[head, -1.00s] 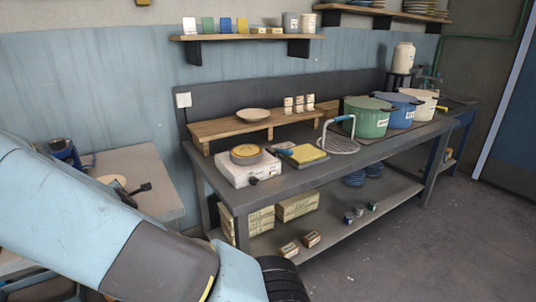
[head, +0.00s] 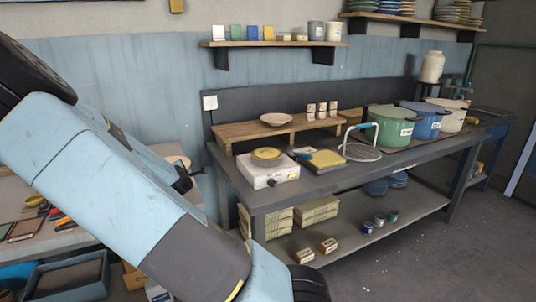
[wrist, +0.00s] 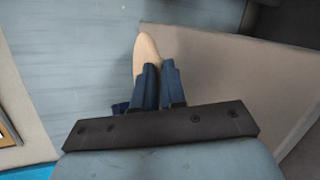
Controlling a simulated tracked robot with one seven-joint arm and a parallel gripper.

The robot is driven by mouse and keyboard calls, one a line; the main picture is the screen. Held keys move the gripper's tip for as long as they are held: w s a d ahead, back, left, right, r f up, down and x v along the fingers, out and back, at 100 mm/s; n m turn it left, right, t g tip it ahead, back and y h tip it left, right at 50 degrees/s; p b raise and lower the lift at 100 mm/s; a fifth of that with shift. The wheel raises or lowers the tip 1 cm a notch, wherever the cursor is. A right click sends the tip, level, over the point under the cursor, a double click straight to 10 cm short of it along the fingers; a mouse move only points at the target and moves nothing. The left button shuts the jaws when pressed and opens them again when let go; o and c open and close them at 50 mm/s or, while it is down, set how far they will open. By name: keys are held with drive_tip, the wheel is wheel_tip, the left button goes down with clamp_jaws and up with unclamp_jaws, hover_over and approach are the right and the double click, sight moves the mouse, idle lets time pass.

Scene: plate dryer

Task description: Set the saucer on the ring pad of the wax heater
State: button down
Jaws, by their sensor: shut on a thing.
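The saucer (wrist: 147,47) is cream and seen nearly edge-on in the wrist view. My gripper (wrist: 155,72) is shut on its rim with dark blue fingers. In the head view part of the saucer (head: 178,161) shows behind my arm, at the left and apart from the heater; the fingers are mostly hidden there. The wax heater (head: 257,176) is a white box with a dark knob, on the near left of the long grey workbench. Its round yellowish ring pad (head: 267,153) lies on top with nothing on it.
A pale dish (head: 276,119) sits on a wooden riser (head: 240,132) behind the heater. A side table (head: 75,240) stands at the left.

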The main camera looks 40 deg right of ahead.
drive_tip(key=s+d+r+m+g+h, duration=0.2)
drive_tip(key=s+d+r, duration=0.35)
drive_tip(key=d, duration=0.25)
drive_tip(key=s+d+r+m+g+h, duration=0.2)
drive_tip(key=s+d+r+m, duration=0.15)
drive_tip(key=s+d, duration=0.4)
drive_tip(key=s+d+r+m+g+h, duration=0.2)
drive_tip(key=s+d+r, duration=0.3)
drive_tip(key=d, duration=0.4)
drive_tip(key=w+d+f, duration=0.4)
drive_tip(key=w+d, duration=0.2)
approach(267, 153)
drive_tip(key=shift+s+d+r, duration=0.1)
drive_tip(key=shift+s+d, duration=0.15)
drive_tip(key=shift+d, duration=0.65)
drive_tip(key=shift+s+d, duration=0.3)
drive_tip(key=shift+d, duration=0.55)
drive_tip(key=shift+s+d+r, duration=0.1)
drive_tip(key=shift+s+d, duration=0.15)
drive_tip(key=shift+d, duration=0.65)
drive_tip(key=shift+f, duration=0.1)
drive_tip(key=c, duration=1.2)
unclamp_jaws()
